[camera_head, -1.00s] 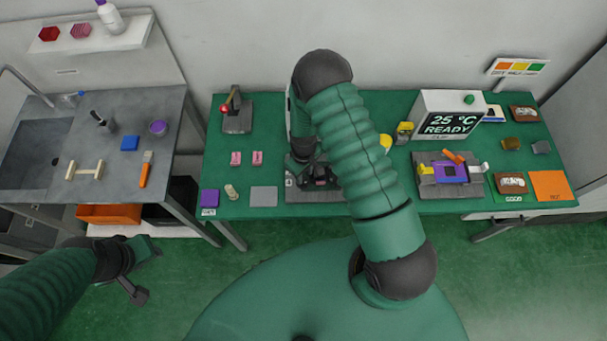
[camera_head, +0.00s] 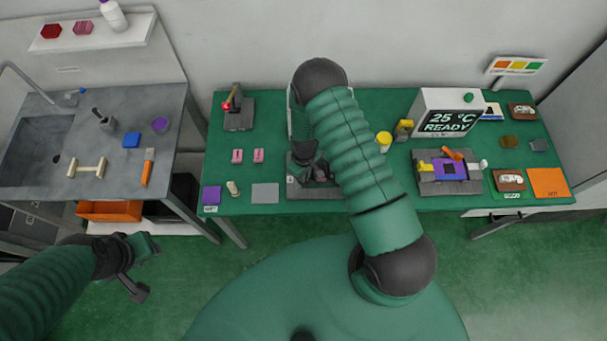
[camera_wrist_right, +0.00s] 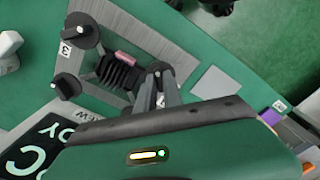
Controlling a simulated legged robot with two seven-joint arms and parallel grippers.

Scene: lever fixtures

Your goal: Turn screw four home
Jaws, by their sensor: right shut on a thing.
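The grey screw fixture (camera_head: 293,188) stands at the front middle of the green table, partly covered by my right arm. In the right wrist view its plate (camera_wrist_right: 150,38) carries black screw knobs, one at the top (camera_wrist_right: 82,28) and one at the left (camera_wrist_right: 65,87), with a label "3" between them. A black finned block (camera_wrist_right: 115,75) with a pink pad (camera_wrist_right: 125,58) sits among them. My right gripper (camera_wrist_right: 158,85) is shut on another dark screw knob (camera_wrist_right: 156,67), mostly hidden by the fingers. My left gripper (camera_head: 138,266) hangs at lower left, away from the table; its jaw opening is unclear.
A display box (camera_head: 449,113) reading "25 °C READY" stands right of the fixture. A grey fixture with a purple part (camera_head: 450,169) lies in front of it. Pink pads (camera_head: 258,155) and a grey square (camera_head: 265,193) lie left. A red-knobbed lever fixture (camera_head: 238,120) is behind them.

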